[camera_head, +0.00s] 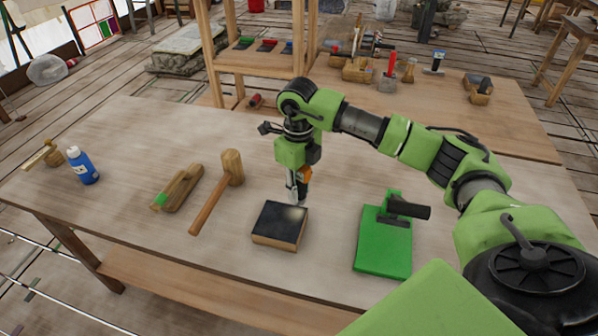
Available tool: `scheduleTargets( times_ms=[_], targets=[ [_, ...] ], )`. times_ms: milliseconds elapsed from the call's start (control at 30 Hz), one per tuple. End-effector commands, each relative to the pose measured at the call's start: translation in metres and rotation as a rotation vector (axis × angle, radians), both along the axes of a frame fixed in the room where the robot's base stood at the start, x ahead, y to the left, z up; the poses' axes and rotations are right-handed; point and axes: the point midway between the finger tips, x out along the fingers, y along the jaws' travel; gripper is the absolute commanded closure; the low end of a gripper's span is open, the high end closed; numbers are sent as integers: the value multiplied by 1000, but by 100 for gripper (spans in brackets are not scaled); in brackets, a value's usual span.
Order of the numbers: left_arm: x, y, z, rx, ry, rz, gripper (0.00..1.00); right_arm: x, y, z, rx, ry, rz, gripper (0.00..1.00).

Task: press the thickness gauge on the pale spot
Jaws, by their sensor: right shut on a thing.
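A block with a black top (278,220) and wooden sides lies on the table. A soft pale spot (291,213) shows on its upper right part. My right gripper (297,192) points down just behind the block's far right edge, close to the pale spot. It is shut on a small orange and dark thing, which looks like the thickness gauge (306,174). The fingers hide much of the gauge, and I cannot tell whether its tip touches the block. My left gripper is not in view.
A green stand with a black handle (385,240) is to the right. Bare tabletop lies between them.

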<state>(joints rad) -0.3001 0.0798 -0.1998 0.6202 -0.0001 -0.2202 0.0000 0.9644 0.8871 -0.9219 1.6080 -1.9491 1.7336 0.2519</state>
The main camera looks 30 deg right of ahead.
Motion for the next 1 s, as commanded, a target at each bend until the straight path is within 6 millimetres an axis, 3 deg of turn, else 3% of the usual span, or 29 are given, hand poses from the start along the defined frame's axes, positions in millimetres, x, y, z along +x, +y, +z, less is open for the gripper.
scheduleTargets(
  times_ms=[433, 1000],
  targets=[
    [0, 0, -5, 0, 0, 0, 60, 0, 0, -6, 0, -1, 0, 100],
    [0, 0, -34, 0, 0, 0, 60, 0, 0, -44, -1, -1, 0, 100]
  ],
)
